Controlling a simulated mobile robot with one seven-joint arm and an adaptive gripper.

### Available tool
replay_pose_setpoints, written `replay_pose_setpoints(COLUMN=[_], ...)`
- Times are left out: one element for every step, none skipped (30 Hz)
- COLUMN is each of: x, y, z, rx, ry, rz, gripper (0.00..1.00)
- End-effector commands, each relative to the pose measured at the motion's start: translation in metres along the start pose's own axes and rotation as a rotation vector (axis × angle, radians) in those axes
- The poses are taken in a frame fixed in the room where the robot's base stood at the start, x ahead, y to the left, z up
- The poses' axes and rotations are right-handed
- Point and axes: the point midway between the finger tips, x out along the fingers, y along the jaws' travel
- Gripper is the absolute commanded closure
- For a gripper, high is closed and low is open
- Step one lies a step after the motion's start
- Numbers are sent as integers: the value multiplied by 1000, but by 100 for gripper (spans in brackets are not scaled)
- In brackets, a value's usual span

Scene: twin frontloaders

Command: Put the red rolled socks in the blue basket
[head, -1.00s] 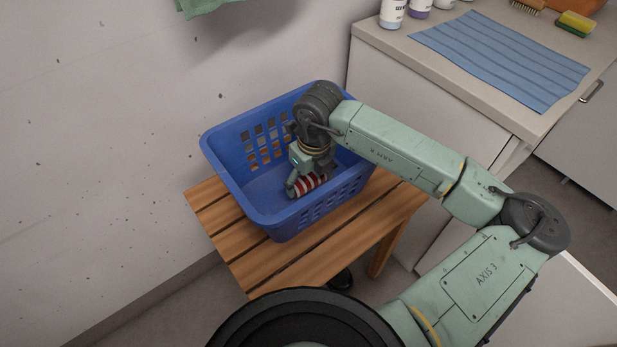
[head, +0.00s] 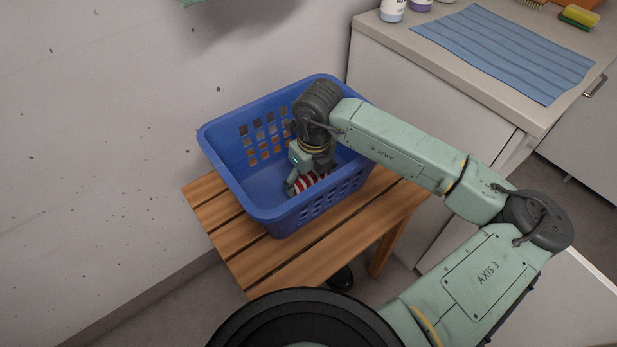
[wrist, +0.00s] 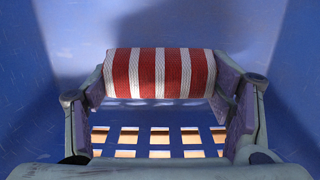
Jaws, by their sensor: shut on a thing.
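The red rolled socks, striped red and white, show in the head view (head: 309,182) inside the blue basket (head: 232,178). In the wrist view the socks (wrist: 160,74) lie across between the two fingers of my gripper (wrist: 160,92), which is shut on them. My gripper (head: 303,178) reaches down into the basket from above. The basket's blue inner walls and floor (wrist: 110,20) surround the socks in the wrist view. I cannot tell whether the socks touch the basket floor. Part of the socks is hidden by the gripper in the head view.
The basket stands on a slatted wooden bench (head: 290,262) against the grey wall (head: 90,140). To the right is a counter (head: 385,38) with a blue striped cloth (head: 505,50), bottles and a sponge (head: 579,17). The left part of the basket is empty.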

Motion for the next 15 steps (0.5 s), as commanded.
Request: replay_pose_setpoints(x=[-1, -1, -1, -1, -1, -1, -1, -1, -1, -1, -1, -1, -1, -1, -1], y=[0, 0, 0, 0, 0, 0, 0, 0, 0, 0, 0, 0, 0, 0, 0], z=[0, 0, 0, 0, 0, 0, 0, 0, 0, 0, 0, 0, 0, 0, 0], rx=[0, 0, 0, 0, 0, 0, 0, 0, 0, 0, 0, 0, 0, 0, 0], ry=[0, 0, 0, 0, 0, 0, 0, 0, 0, 0, 0, 0, 0, 0, 0], rz=[0, 0, 0, 0, 0, 0, 0, 0, 0, 0, 0, 0, 0, 0, 0], gripper=[25, 23, 20, 18, 16, 14, 12, 10, 7, 6, 6, 6, 6, 6, 6])
